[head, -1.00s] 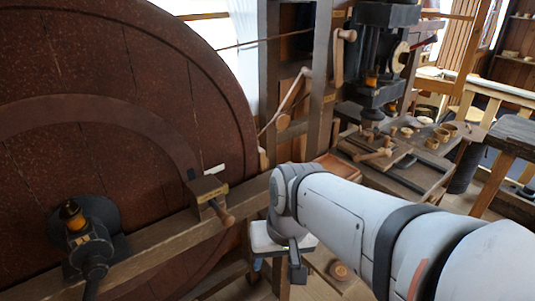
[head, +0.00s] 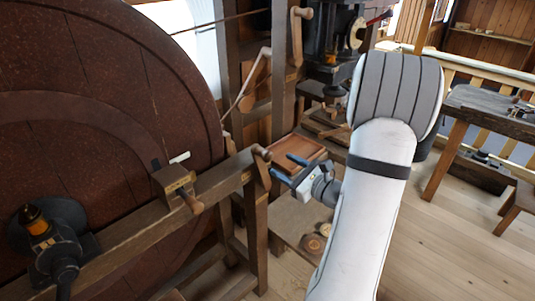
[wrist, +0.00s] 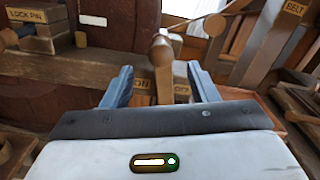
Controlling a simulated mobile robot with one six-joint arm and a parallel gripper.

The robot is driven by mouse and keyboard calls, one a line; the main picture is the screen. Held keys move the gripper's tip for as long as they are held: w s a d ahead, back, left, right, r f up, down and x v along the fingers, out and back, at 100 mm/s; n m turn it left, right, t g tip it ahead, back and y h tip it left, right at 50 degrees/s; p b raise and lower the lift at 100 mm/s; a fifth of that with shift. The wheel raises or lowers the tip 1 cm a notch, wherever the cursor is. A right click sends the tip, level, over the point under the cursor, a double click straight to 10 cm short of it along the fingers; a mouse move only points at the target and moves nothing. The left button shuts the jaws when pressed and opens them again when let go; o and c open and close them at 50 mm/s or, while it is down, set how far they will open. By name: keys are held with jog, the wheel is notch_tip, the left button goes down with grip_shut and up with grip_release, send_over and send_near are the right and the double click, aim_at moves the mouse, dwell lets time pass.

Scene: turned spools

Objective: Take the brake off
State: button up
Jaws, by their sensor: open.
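A short wooden lever with a round knob (head: 262,153) stands at the end of the beam beside the big wheel. I cannot read the word brake, but this may be the brake lever. My gripper (head: 280,165) is open, with blue fingers pointing left towards the lever. In the wrist view the lever appears between the fingers (wrist: 160,69), beyond the tips; contact does not show.
The big dark red wheel (head: 110,110) fills the left. A block labelled LOCK PIN (wrist: 28,16) sits on the beam (head: 125,228). A BELT label (wrist: 296,8) is on a post at right. A wooden tray (head: 297,150) lies behind my gripper. Floor (head: 460,240) is open at right.

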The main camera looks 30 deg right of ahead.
aim_at(271, 157)
jog(key=p+x, duration=0.2)
jog(key=x, duration=0.5)
jog(key=shift+w, duration=0.35)
jog(key=shift+c, duration=0.2)
